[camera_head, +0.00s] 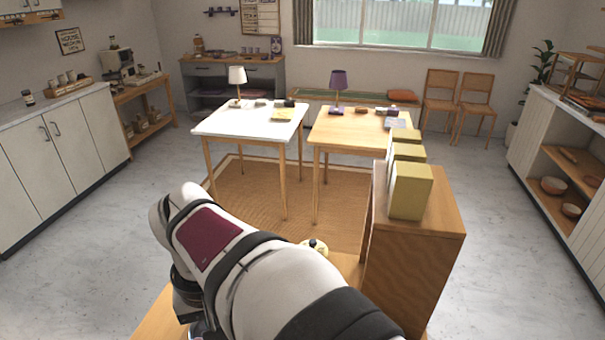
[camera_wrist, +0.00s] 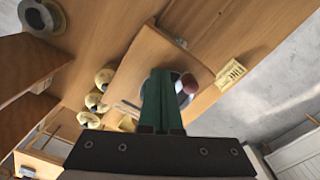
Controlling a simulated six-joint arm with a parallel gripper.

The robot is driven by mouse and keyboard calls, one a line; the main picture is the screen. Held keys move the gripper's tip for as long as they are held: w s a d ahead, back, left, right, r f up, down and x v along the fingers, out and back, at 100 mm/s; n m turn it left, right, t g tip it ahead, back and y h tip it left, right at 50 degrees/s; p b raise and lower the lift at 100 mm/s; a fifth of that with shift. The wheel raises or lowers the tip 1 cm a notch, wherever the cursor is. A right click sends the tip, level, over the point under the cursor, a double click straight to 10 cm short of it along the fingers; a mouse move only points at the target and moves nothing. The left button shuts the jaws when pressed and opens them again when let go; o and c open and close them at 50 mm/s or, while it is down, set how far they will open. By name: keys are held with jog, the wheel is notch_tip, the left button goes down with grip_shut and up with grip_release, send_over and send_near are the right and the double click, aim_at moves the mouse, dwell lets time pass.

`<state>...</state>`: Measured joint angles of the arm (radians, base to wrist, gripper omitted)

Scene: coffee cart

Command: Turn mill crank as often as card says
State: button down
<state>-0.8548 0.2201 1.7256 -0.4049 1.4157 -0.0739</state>
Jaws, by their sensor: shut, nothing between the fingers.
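In the wrist view my gripper (camera_wrist: 160,74) is shut and empty, its two green fingers together. Just beyond the fingertips is a dark red round knob (camera_wrist: 189,84), which looks like the mill crank's handle. A round metal part (camera_wrist: 181,98) shows beside it, partly hidden by the fingers. I cannot tell whether the fingers touch the knob. A yellow card (camera_wrist: 229,74) with dark lettering lies on the wooden top to the right; I cannot read it fully. In the head view my arm hides the mill and gripper.
Several yellow rounded pots (camera_wrist: 104,76) stand left of the fingers. A round metal-rimmed item (camera_wrist: 38,17) is at upper left. In the head view, yellow boxes (camera_head: 411,191) stand on a wooden cabinet (camera_head: 420,260) right of my arm. Two tables (camera_head: 245,124) stand farther off.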

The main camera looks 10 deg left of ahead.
jog(key=shift+f, duration=0.6)
jog(key=shift+r, duration=0.1)
jog(key=shift+r, duration=0.8)
